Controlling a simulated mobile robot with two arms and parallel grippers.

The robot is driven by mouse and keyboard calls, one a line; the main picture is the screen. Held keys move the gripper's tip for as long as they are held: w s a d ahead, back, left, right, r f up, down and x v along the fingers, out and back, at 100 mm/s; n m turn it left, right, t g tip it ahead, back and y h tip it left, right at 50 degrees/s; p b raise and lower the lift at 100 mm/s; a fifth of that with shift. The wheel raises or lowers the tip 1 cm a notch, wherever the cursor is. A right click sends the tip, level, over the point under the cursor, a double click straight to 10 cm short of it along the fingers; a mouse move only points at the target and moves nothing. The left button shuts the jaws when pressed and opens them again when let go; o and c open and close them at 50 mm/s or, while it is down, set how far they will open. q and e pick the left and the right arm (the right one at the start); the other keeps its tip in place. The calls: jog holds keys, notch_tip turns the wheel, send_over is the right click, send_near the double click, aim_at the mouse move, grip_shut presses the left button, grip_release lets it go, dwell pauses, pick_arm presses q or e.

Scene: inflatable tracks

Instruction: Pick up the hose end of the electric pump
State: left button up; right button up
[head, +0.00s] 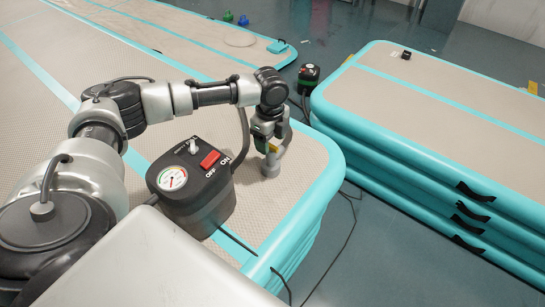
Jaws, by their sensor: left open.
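The electric pump (197,182) is a dark box with a round gauge, a red switch marked ON and OFF and a black hose. It stands on the beige top of a teal-edged inflatable track (309,165). The hose (243,132) rises behind the pump's right side. A grey hose end (271,165) stands on the track just right of the pump. My left gripper (269,147) points down right at the hose end, with its jaws open. The jaws partly hide the hose end's top, and I cannot tell whether they touch it. My right gripper is out of view.
A second stack of teal-edged tracks (430,100) with black handles stands to the right, across a narrow floor gap. A black cable (335,255) runs down to the floor. Another small dark device (309,75) with a green band stands between the tracks.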

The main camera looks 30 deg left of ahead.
aim_at(271, 144)
pick_arm(q)
notch_tip(271, 144, down, 4)
jog(key=shift+f+b, duration=0.2)
jog(key=shift+b, duration=0.2)
jog(key=shift+d, duration=0.1)
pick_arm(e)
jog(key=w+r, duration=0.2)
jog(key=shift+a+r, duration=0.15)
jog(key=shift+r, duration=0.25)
pick_arm(q)
jog(key=shift+c, duration=0.2)
jog(key=c, duration=1)
